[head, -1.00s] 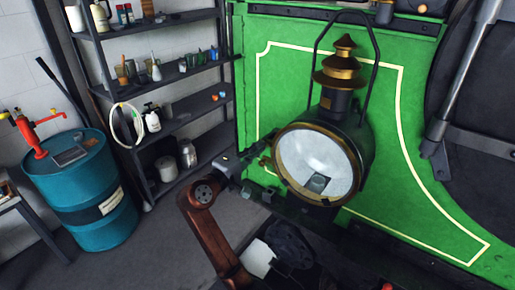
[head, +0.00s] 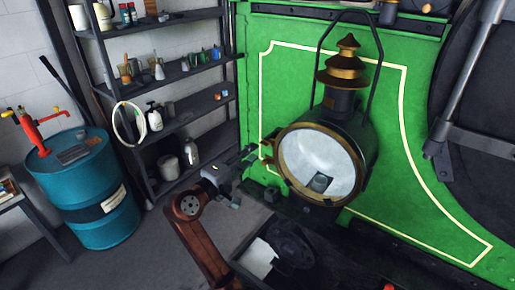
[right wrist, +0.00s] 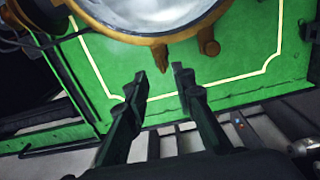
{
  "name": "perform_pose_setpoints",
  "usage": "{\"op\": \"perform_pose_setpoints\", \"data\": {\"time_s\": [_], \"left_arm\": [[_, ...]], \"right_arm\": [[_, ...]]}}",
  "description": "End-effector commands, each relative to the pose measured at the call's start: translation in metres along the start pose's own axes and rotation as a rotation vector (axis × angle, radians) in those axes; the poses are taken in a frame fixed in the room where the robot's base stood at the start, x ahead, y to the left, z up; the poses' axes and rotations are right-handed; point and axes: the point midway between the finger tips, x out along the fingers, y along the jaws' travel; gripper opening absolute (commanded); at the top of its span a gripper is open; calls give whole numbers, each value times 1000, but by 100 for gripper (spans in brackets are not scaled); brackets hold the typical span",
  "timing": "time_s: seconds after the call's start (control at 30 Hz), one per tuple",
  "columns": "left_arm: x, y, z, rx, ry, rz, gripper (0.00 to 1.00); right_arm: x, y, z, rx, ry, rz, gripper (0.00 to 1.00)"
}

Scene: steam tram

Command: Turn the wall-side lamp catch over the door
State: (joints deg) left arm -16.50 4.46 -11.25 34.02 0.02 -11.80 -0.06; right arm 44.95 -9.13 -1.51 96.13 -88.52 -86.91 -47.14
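The large lamp has a round glass front (head: 318,165) in a brass rim and a tall stepped brass chimney. It stands in front of a green panel. On the left side of its rim are small brass pieces (head: 268,150), one of which may be the catch. In the right wrist view they are a rounded knob (right wrist: 208,42) and a pointed piece (right wrist: 160,60). My right gripper (head: 250,156) is just left of them. In the right wrist view my right gripper (right wrist: 161,75) is open and empty, its fingertips just below the brass pieces. My left gripper is out of view.
A dark shelf rack (head: 170,125) with bottles and jars stands against the wall at the left. A blue drum (head: 85,200) with a red pump is further left. A dark tray (head: 243,258) with a white sheet lies below the lamp. Grey floor shows between.

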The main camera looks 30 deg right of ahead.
Motion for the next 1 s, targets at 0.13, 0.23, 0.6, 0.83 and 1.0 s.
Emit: {"op": "perform_pose_setpoints", "data": {"time_s": [0.13,0.23,0.6,0.83,1.0], "left_arm": [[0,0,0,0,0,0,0],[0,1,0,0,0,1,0],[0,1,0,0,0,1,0],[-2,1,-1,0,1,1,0],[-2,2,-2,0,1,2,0]], "right_arm": [[-32,0,-1,0,4,-2,23],[-49,0,-1,1,4,-1,23],[-71,1,0,1,1,2,23],[-70,1,0,1,1,1,23],[-70,-1,-2,-2,4,1,23]]}}
